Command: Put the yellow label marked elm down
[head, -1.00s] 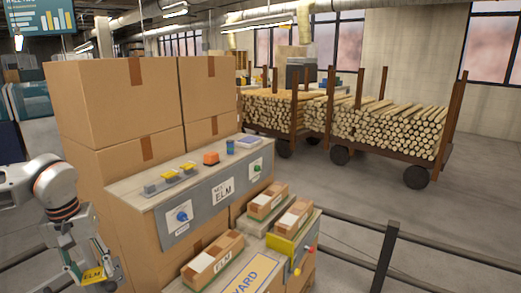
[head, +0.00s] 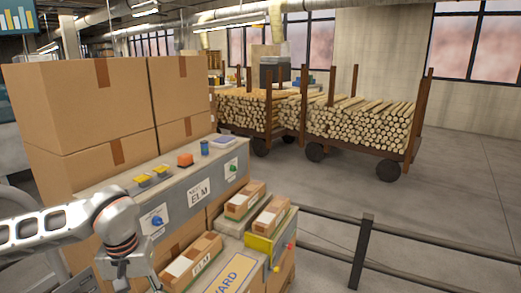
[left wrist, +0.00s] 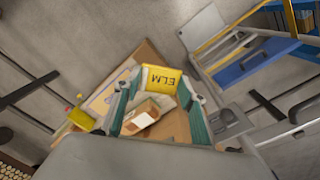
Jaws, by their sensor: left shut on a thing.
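The yellow label marked ELM (left wrist: 162,79) is in the left wrist view, held at the tips of my left gripper (left wrist: 160,88), which is shut on it. In the head view my left gripper (head: 132,272) is at the lower left, in front of the grey panel; its fingertips and the label are cut off or hidden there. In the left wrist view a brown carton with a white patch (left wrist: 140,116) shows below the label, between the fingers. I cannot tell how far apart they are. My right gripper is not in view.
A grey panel (head: 180,208) carries an ELM sign and two knobs; yellow pieces (head: 160,170) and an orange block (head: 185,160) lie on top. Cartons (head: 195,262) sit on the lower stand. Big boxes (head: 82,105) stand behind. A rail (head: 365,250) runs at right.

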